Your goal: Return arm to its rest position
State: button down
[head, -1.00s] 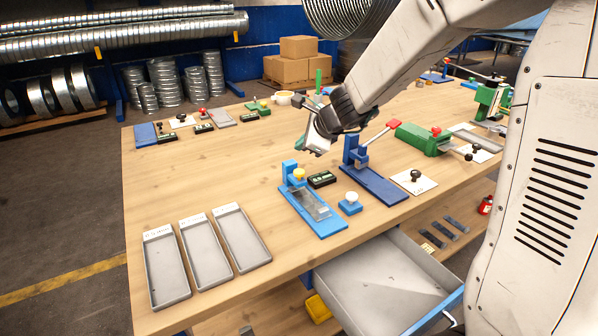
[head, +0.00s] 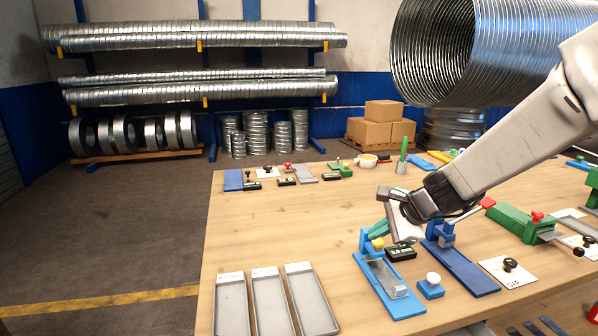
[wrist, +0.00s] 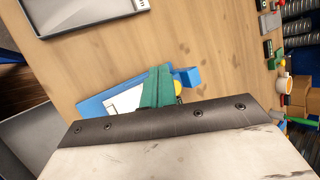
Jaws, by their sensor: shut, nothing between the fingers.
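My gripper (head: 377,224) is at the end of my arm, which reaches in from the right in the head view. It hangs above the workbench (head: 290,222), just above and behind a light blue fixture (head: 396,298) with a yellow knob. In the wrist view the green fingers (wrist: 156,88) are together with nothing between them. Below them the light blue fixture (wrist: 95,103) is partly hidden by the gripper body. I cannot tell from these views how high the fingers are above the fixture.
Three grey trays (head: 268,303) lie at the near left of the bench. A darker blue fixture (head: 468,272), a small blue block with a white knob (head: 431,288) and a black device (head: 401,252) are close to the gripper. A large spiral duct (head: 435,50) hangs at upper right.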

jog(key=s+d+r+n+g+h, duration=0.1)
jog(key=s+n, duration=0.4)
jog(key=s, duration=0.5)
jog(key=s+d+r+n+g+h, duration=0.2)
jog(key=s+d+r+n, duration=0.1)
jog(key=s, duration=0.8)
jog(key=s+d+r+n+g+h, duration=0.1)
jog(key=s+d+r+n+h, duration=0.1)
jog(key=s+n, duration=0.6)
jog(key=s+r, duration=0.1)
jog(key=s, duration=0.2)
jog(key=shift+s+r, duration=0.25)
